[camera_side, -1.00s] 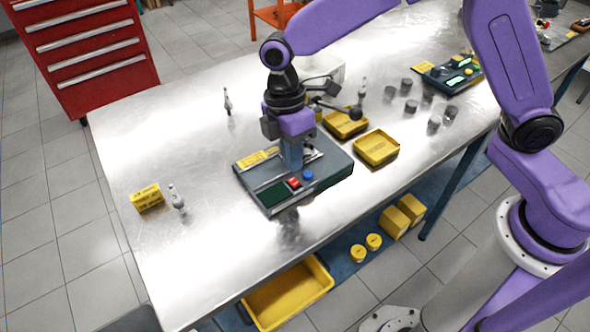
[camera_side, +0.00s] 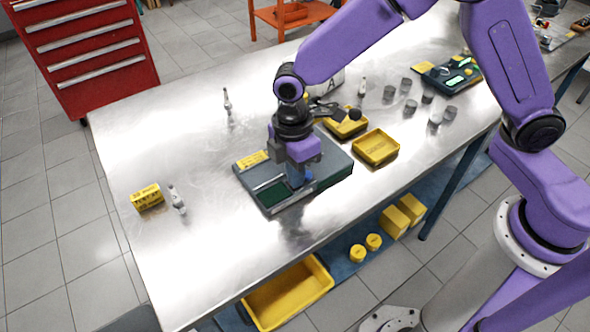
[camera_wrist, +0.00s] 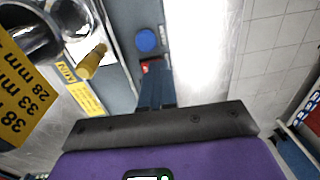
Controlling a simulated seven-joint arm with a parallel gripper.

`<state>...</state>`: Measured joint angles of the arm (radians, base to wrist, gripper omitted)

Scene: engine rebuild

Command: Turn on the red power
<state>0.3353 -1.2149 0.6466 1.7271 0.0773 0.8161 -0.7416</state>
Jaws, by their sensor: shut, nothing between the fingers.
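The grey-blue powered device (camera_side: 328,176) lies flat on the metal bench, with a dark green panel (camera_side: 272,196) at its front. The red power switch (camera_wrist: 151,66) shows in the wrist view as a small red patch at the fingertips, partly covered by them. It is hidden behind my gripper in the side view. A round blue button (camera_wrist: 145,40) sits just beyond it. My gripper (camera_side: 296,184) points down over the device's front, fingers shut and empty. In the wrist view its fingertips (camera_wrist: 152,78) are right beside or on the red switch; contact cannot be told.
Yellow trays (camera_side: 376,148) stand right of the device, with several small dark cylinders (camera_side: 410,106) behind. A yellow block (camera_side: 146,197) and a small metal part (camera_side: 177,198) stand at the left. The bench (camera_side: 210,265) is clear in front of the device.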

